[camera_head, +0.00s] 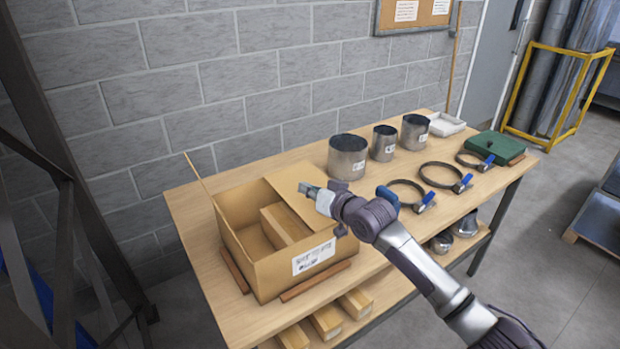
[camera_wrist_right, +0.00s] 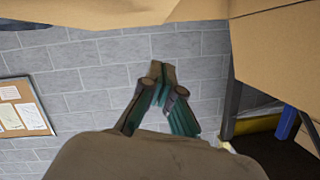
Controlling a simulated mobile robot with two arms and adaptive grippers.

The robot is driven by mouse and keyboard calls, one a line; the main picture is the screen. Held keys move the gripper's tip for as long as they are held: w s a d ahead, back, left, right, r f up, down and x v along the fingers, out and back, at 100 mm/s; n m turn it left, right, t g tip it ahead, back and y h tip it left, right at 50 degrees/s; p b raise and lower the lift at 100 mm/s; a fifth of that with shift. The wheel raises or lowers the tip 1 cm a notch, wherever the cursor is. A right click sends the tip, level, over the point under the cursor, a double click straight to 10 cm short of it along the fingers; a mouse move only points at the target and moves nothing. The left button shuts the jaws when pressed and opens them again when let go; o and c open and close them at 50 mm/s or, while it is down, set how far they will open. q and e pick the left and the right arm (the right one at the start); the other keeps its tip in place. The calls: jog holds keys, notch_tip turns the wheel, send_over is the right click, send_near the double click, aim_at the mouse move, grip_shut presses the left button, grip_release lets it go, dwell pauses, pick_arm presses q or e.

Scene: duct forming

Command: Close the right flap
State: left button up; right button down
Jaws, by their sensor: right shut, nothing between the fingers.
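An open cardboard box (camera_head: 285,272) with a white label on its front stands on the wooden workbench. Its right flap (camera_head: 293,183) slants inward over the far right part of the opening. The left flap (camera_head: 200,178) stands up, seen nearly edge-on. A long cardboard-coloured block (camera_head: 284,224) lies inside the box. My right gripper (camera_head: 309,188) is shut and empty at the right flap; I cannot tell whether it touches it. Its closed fingers also show in the wrist view (camera_wrist_right: 163,72), with cardboard (camera_wrist_right: 280,50) above and to the right. My left gripper is not in view.
Metal duct pieces (camera_head: 347,157) stand behind the arm. Clamp rings (camera_head: 442,176) with blue handles, a white tray (camera_head: 446,124) and a green case (camera_head: 494,146) lie to the right. Wooden strips (camera_head: 315,281) lie along the box's base. A block wall is behind the workbench (camera_head: 190,212).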

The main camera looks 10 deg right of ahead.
aim_at(303, 214)
jog(key=f+n, duration=0.1)
jog(key=f, duration=0.1)
jog(key=a+f+n+h, duration=0.1)
jog(key=f, duration=0.1)
jog(key=shift+s+a, duration=0.1)
jog(key=shift+s, duration=0.1)
jog(key=shift+s+a+f+b, duration=0.15)
jog(key=shift+f+b, duration=0.3)
jog(key=shift+f, duration=0.35)
jog(key=shift+f, duration=0.1)
